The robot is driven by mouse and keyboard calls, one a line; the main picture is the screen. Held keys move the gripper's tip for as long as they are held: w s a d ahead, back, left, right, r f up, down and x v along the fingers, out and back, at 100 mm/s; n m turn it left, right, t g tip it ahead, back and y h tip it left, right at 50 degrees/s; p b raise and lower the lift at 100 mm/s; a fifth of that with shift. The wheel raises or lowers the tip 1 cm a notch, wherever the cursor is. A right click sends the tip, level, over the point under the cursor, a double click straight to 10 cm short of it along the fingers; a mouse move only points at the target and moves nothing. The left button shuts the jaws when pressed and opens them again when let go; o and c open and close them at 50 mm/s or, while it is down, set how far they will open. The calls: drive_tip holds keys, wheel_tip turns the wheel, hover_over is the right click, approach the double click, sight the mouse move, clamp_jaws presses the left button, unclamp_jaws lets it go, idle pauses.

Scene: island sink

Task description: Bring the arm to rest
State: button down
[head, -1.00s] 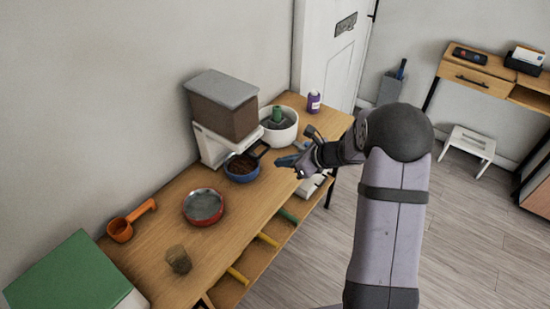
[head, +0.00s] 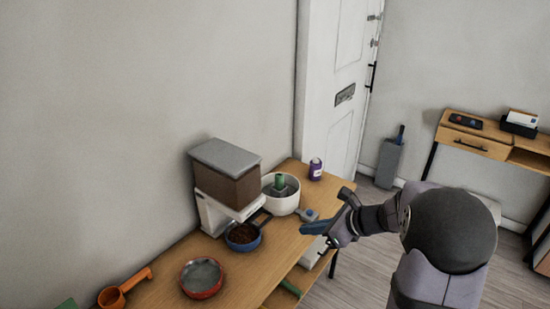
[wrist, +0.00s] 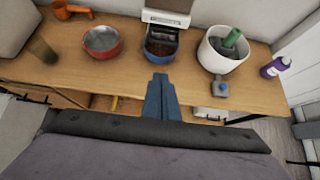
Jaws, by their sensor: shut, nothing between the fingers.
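My gripper (head: 313,228) is at the front edge of the wooden table in the head view, to the right of the blue bowl. Its blue fingers are shut with nothing between them. In the wrist view my gripper (wrist: 161,78) points toward the blue bowl (wrist: 161,50), which holds dark brown pieces. The fingertips look apart from the bowl and the table things. My arm (head: 400,222) reaches in from the right, bent at a dark round joint.
On the table (head: 252,287) stand a brown dispenser (head: 228,182), a white pot (head: 285,203) with a green thing inside, a purple bottle (head: 316,169), a red bowl (head: 201,278) and an orange scoop (head: 117,292). A glass (wrist: 42,51) is at left. A white door (head: 335,85) stands behind.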

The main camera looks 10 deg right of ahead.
drive_tip(key=s+d+f+n+g+h, duration=0.15)
drive_tip(key=s+f+n+g, duration=0.3)
drive_tip(key=s+n, duration=0.5)
drive_tip(key=s+d+f+n+g+h, duration=0.1)
drive_tip(key=s+f+n+g+h, duration=0.15)
drive_tip(key=s+f+n, duration=0.5)
drive_tip(key=s+r+n+g+h+p, duration=0.1)
drive_tip(key=s+r+n+g+h, duration=0.2)
drive_tip(key=s+n, duration=0.55)
drive_tip(key=a+r+n+t+p, duration=0.1)
drive_tip(key=a+r+t, duration=0.1)
drive_tip(key=a+r, duration=0.3)
drive_tip(key=shift+a+r+t+p, duration=0.3)
drive_tip(key=shift+a+t+p, duration=0.05)
drive_tip(key=shift+t+p, duration=0.05)
drive_tip(key=shift+n, duration=0.25)
